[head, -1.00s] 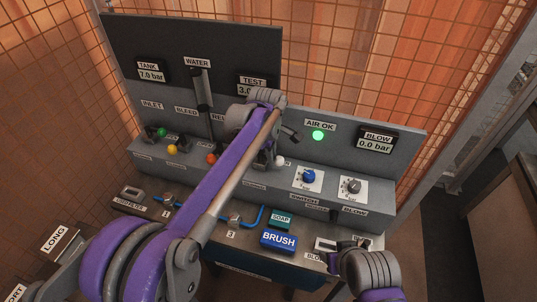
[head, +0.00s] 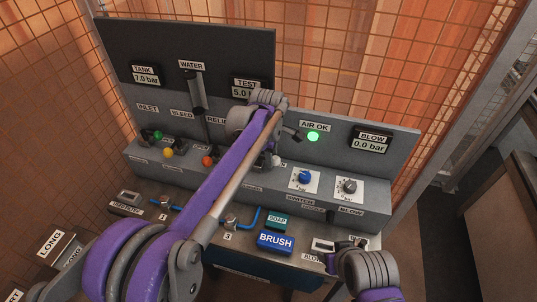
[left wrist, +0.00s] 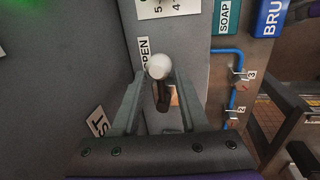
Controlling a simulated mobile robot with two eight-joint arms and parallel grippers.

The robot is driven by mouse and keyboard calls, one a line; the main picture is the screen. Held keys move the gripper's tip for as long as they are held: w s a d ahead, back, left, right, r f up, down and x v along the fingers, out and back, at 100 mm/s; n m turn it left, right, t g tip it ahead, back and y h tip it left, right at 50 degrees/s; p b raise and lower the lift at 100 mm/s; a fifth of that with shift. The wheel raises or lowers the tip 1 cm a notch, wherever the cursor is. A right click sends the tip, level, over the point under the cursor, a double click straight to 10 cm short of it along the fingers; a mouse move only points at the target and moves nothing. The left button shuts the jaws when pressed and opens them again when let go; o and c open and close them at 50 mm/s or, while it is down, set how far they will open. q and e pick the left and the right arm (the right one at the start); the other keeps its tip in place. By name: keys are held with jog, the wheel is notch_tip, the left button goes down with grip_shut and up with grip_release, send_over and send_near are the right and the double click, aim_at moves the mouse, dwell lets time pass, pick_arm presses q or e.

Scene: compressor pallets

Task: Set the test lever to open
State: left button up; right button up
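The test lever's white knob (left wrist: 158,66) shows in the left wrist view beside a label that reads as OPEN (left wrist: 145,50); its dark stem runs down between my fingers. My left gripper (left wrist: 158,78) has one finger on each side of the lever, close against the knob. In the head view the knob (head: 277,161) is partly hidden by my left gripper (head: 272,158) and forearm. The TEST gauge (head: 245,90) reads 5.0, its unit covered by my arm. My right gripper (head: 346,250) is low at the right, its fingers unclear.
Green, yellow and red knobs (head: 208,161) stand left of my arm. The AIR OK lamp (head: 313,136) is green. A blue dial (head: 305,176) and a grey dial (head: 349,186) are to the right. SOAP (head: 277,221) and BRUSH (head: 275,242) signs sit in front.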

pick_arm(q)
jog(key=shift+a, duration=0.15)
jog(key=shift+a+r, duration=0.1)
jog(key=shift+r, duration=0.3)
notch_tip(320, 180, up, 10)
jog(key=s, duration=0.2)
jog(key=shift+a+f, duration=0.1)
jog(key=shift+a, duration=0.1)
jog(key=s+a+m+t, duration=0.1)
jog(key=s+a+m, duration=0.4)
jog(key=a, duration=0.4)
jog(key=s+a+f+m+t, duration=0.1)
jog(key=s+a+f+m, duration=0.3)
jog(key=s, duration=0.7)
jog(key=s+a+f+m+t, duration=0.1)
jog(key=s+a+f+m, duration=0.3)
jog(key=s+a+f, duration=0.5)
jog(key=shift+s+f+m+t+y, duration=0.4)
jog(key=shift+s+f, duration=0.4)
jog(key=shift+s, duration=0.35)
